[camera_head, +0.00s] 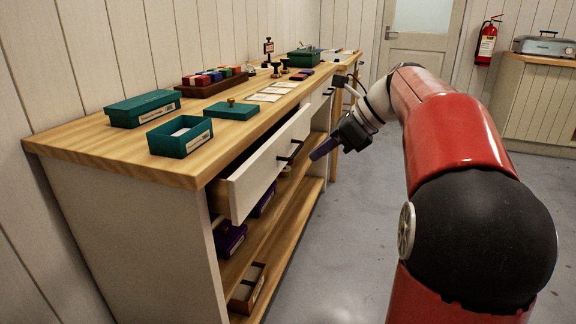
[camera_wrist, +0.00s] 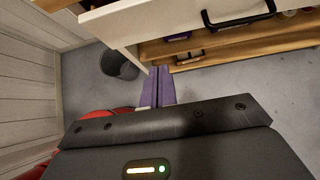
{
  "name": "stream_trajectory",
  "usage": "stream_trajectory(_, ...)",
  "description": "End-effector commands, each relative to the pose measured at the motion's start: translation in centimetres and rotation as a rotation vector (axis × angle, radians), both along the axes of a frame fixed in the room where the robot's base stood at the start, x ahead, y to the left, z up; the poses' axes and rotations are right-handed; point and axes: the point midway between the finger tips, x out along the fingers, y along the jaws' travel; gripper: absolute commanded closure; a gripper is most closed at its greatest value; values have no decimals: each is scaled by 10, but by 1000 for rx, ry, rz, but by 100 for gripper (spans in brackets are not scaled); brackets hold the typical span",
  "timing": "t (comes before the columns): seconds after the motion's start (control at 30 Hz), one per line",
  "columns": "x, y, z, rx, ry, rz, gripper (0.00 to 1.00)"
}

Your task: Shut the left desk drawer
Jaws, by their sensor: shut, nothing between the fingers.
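The left desk drawer (camera_head: 268,164) has a white front and a black handle (camera_head: 291,150), and it stands pulled out from the wooden-topped desk (camera_head: 195,172). In the wrist view the drawer front (camera_wrist: 150,22) runs across the top, with its handle (camera_wrist: 238,18) at upper right. My gripper (camera_head: 318,152) is shut and empty, just right of the drawer front in the head view. Its purple fingers show together in the wrist view (camera_wrist: 158,85), near the lower edge of the drawer front. I cannot tell whether they touch it. The drawer's inside is mostly hidden.
Green boxes (camera_head: 144,108), a small open green box (camera_head: 180,136) and cards (camera_head: 272,93) lie on the desk top. Purple boxes (camera_head: 229,238) sit on the shelf below. A dark bin (camera_wrist: 119,64) stands on the floor. The grey floor right of the desk is clear.

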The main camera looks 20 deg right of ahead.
Motion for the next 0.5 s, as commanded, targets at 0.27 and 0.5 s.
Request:
stream_trajectory(0.27, 22, 31, -40, -1, 2, 5, 100)
stream_trajectory(0.5, 44, 61, -67, -3, -2, 6, 100)
